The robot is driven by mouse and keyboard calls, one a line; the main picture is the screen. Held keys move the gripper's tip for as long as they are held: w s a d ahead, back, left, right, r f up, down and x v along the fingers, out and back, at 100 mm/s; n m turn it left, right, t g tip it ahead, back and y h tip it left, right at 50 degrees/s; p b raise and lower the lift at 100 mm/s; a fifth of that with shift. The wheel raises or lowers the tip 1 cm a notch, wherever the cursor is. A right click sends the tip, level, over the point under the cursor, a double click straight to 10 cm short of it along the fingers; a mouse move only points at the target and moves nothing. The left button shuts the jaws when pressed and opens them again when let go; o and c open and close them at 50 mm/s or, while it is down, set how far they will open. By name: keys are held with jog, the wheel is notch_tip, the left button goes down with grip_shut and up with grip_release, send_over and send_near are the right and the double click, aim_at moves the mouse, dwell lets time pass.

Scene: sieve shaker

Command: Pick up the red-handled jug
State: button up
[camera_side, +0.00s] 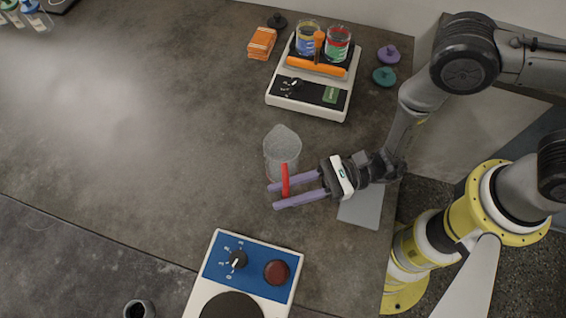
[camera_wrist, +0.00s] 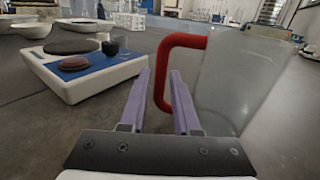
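The red-handled jug (camera_side: 282,146) is clear and stands upright on the dark bench near the middle of the side view. Its red handle (camera_side: 285,180) points toward the front of the bench. My gripper (camera_side: 272,196) is open, with its two purple fingers reaching in from the right. In the side view the handle appears between the fingers.
A white and blue device with a dark plate (camera_side: 252,262) stands at the front. A sieve shaker (camera_side: 310,95) holding jars with an orange clamp is at the back. Orange blocks (camera_side: 262,43) and purple and green stoppers (camera_side: 385,76) lie near it. The bench's left is mostly clear.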

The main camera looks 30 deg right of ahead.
grip_shut()
dwell(1.4)
